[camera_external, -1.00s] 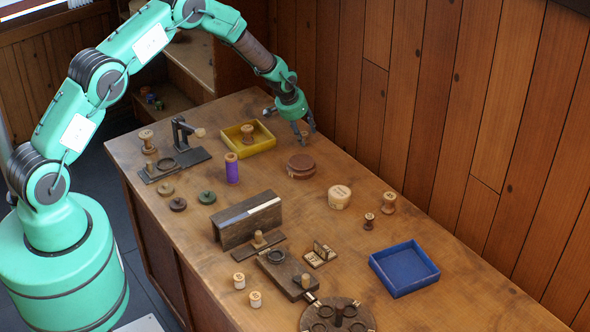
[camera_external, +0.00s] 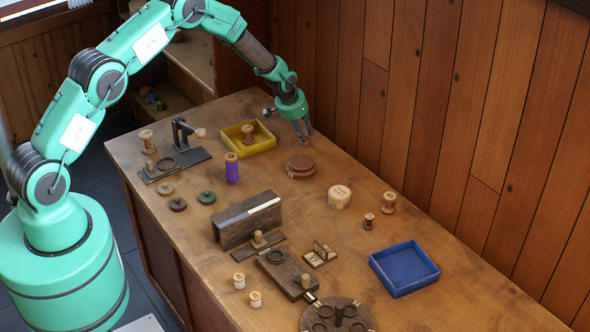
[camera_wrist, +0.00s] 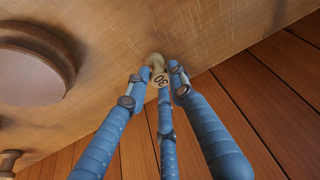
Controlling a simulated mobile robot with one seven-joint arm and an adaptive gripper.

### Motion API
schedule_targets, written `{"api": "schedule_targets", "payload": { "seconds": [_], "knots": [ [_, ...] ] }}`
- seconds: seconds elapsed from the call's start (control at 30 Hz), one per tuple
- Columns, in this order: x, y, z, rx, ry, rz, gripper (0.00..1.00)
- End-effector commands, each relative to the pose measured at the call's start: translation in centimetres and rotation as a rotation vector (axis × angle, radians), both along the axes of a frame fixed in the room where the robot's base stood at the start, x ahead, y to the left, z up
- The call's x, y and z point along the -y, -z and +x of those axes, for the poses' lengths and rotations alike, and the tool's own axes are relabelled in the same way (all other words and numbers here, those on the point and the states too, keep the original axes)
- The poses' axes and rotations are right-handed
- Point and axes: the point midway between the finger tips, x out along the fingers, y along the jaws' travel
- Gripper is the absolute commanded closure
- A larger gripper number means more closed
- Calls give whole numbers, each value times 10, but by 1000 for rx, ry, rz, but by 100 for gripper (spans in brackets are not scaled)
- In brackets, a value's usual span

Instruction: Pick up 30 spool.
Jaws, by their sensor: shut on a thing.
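The 30 spool (camera_wrist: 161,80) is a small pale wooden spool with a dark "30" on its end, seen in the wrist view. My gripper (camera_wrist: 159,75) has its blue jointed fingers closed around it, so it is shut on the spool. In the external view my gripper (camera_external: 303,132) is low at the far edge of the table, near the wooden wall. The spool cannot be made out there behind the fingers. I cannot tell whether it still touches the table.
A stacked brown round block (camera_external: 301,167) stands just in front of my gripper. A yellow tray (camera_external: 266,146) with a spool lies to its left. A blue tray (camera_external: 404,268) is at the right. The wooden wall (camera_external: 350,75) rises close behind.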

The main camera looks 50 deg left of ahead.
Motion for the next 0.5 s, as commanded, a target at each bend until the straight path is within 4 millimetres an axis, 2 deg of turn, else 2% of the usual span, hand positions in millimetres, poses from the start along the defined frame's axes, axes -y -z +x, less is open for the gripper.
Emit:
{"api": "schedule_targets", "payload": {
  "seconds": [0.27, 0.5],
  "knots": [
    [0, -5, 0, 1, 0, 0, 88],
    [0, -25, 1, 3, 0, 1, 88]
  ]
}}
